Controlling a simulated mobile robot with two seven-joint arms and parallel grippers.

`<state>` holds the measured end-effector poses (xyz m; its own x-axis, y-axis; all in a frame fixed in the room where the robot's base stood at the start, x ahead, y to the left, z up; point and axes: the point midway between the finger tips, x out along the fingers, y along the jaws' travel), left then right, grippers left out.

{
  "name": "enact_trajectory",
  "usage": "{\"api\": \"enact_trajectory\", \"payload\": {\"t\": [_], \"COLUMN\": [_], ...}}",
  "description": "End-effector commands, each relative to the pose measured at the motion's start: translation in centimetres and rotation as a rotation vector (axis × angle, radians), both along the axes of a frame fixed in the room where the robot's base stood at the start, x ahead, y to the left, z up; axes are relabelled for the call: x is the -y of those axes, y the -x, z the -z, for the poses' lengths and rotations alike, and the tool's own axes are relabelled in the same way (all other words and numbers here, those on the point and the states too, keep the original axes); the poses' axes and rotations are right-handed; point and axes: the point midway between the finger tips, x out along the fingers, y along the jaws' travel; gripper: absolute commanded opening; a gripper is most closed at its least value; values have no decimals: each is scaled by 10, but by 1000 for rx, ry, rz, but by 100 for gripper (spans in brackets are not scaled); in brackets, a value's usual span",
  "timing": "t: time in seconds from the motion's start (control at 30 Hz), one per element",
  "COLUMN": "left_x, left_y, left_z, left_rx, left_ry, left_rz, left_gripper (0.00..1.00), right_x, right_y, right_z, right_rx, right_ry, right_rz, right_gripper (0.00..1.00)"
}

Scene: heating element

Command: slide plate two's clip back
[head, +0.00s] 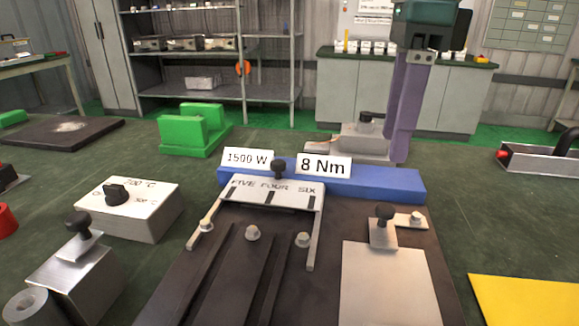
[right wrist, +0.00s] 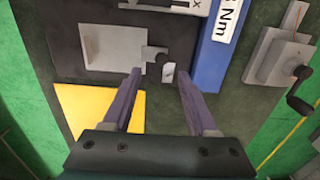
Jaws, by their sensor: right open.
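A light metal plate (head: 390,285) lies on the dark base (head: 225,275) at the front right. A small clip with a black knob (head: 384,212) sits at its far edge, beside a bolt (head: 416,218). No number shows on this plate. The right wrist view also shows the plate (right wrist: 113,48) and the clip's black knob (right wrist: 161,57). My right gripper (head: 400,158) has purple fingers and is above and behind the clip, apart from it. In the right wrist view it is open and empty (right wrist: 159,74), with the clip beyond the gap. My left gripper is out of view.
A blue bar (head: 385,184) with "1500 W" and "8 Nm" signs runs behind the base. A "FIVE FOUR SIX" frame (head: 270,194) stands left of the plate. A yellow sheet (head: 530,300) lies right. A grey device with a crank (right wrist: 280,62) stands behind the bar.

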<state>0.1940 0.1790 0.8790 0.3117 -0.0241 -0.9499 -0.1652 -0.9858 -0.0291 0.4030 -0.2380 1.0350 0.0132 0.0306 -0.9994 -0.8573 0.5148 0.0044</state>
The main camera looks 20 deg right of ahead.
Motion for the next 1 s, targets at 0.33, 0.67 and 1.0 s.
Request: {"api": "enact_trajectory", "payload": {"t": [0.33, 0.67, 1.0], "left_x": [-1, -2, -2], "left_y": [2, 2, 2], "left_z": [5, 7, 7], "left_rx": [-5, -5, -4], "left_ry": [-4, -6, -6], "left_rz": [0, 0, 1], "left_gripper": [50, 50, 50], "right_x": [10, 10, 9], "right_y": [2, 2, 1], "right_z": [43, 93, 99], "right_rx": [-16, -13, -11], "right_ry": [37, 34, 34], "right_rz": [11, 10, 9], "right_gripper": [59, 59, 59]}}
